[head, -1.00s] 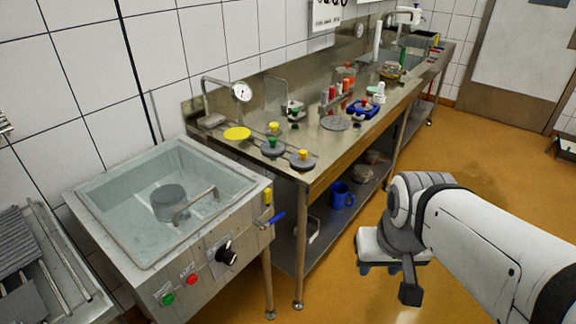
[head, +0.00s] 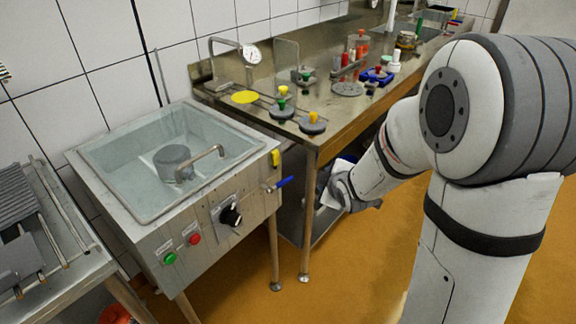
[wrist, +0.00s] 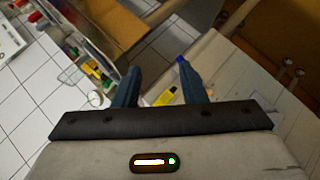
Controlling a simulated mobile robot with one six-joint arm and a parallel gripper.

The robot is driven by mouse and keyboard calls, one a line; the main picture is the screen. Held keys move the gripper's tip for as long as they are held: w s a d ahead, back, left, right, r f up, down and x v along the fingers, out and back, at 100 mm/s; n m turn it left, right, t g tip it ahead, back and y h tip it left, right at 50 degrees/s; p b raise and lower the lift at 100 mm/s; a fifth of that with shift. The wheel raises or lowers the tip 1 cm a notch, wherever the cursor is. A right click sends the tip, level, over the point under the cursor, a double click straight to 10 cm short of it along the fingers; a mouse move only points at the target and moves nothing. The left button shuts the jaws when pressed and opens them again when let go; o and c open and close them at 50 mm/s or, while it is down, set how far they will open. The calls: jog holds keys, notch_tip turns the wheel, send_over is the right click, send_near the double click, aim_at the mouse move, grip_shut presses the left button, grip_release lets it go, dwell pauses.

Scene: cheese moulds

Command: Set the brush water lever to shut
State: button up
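A blue-handled lever (head: 284,183) sticks out to the right from the front right corner of the steel water bath (head: 175,225). Its blue tip also shows in the wrist view (wrist: 182,60), close to the right finger; I cannot tell whether they touch. A yellow handle (head: 276,158) stands upright just above it, and shows between my fingers in the wrist view (wrist: 165,97). No label tells me which is the brush water lever. My gripper (wrist: 159,84) is open, with nothing between its fingertips. In the head view my gripper is partly hidden beside the bench leg.
The steel bench (head: 330,125) runs along the wall behind, with several coloured-knob weights and a dial gauge (head: 251,54). The bath's front has a black knob (head: 230,215), a red button (head: 195,239) and a green button (head: 170,258). Open floor lies in front.

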aim_at(285, 179)
jog(key=w+a+f+n+t+y, duration=0.1)
jog(key=w+a+f+n, duration=0.1)
jog(key=w+a+f, duration=0.1)
jog(key=w+a+f+n+y+b, duration=0.1)
jog(key=w+a+f+n+y, duration=0.1)
jog(key=w+a+f+n, duration=0.1)
jog(key=w+a+f+n+t+y+b, duration=0.1)
jog(key=w+a+f+n+y, duration=0.1)
jog(key=w+a+f+n, duration=0.1)
jog(key=shift+w+a+f+t, duration=0.1)
jog(key=shift+w+a+f, duration=0.15)
jog(key=shift+a, duration=0.2)
jog(key=shift+w+a+f+t, duration=0.1)
jog(key=shift+a+f, duration=0.2)
jog(key=shift+a, duration=0.15)
jog(key=shift+w+a+f+t, duration=0.1)
jog(key=shift+w+a+f, duration=0.15)
jog(key=shift+a, duration=0.2)
jog(key=shift+s, duration=0.1)
jog(key=shift+c, duration=0.4)
grip_shut()
